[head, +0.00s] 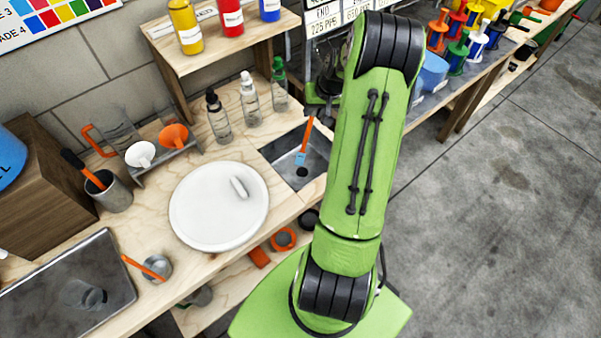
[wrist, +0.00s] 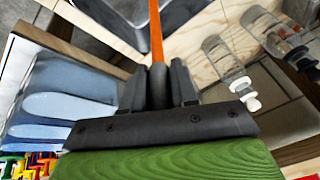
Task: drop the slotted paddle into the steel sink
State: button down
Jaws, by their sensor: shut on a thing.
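The slotted paddle (head: 307,132) has a thin orange handle and a pale blue end. It hangs from my gripper (head: 318,107), blue end down, over the steel sink (head: 291,170) in the head view. I cannot tell whether the blue end touches the sink floor. The sink is a grey basin with a dark drain, set into the wooden counter. In the wrist view my gripper (wrist: 159,86) is shut on the orange handle (wrist: 155,38), and the sink (wrist: 112,16) lies beyond it. My arm hides the sink's right side in the head view.
Clear bottles (head: 249,100) stand on the counter behind the sink. A round white disc (head: 205,208) with a small white piece lies left of it. A wooden shelf (head: 222,42) with colored bottles is above. Blue containers (wrist: 55,85) stand at the other side in the wrist view.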

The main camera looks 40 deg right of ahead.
notch_tip(320, 180, down, 6)
jog(key=b, duration=0.4)
jog(key=c, duration=0.8)
grip_release()
jog(key=shift+r, duration=0.1)
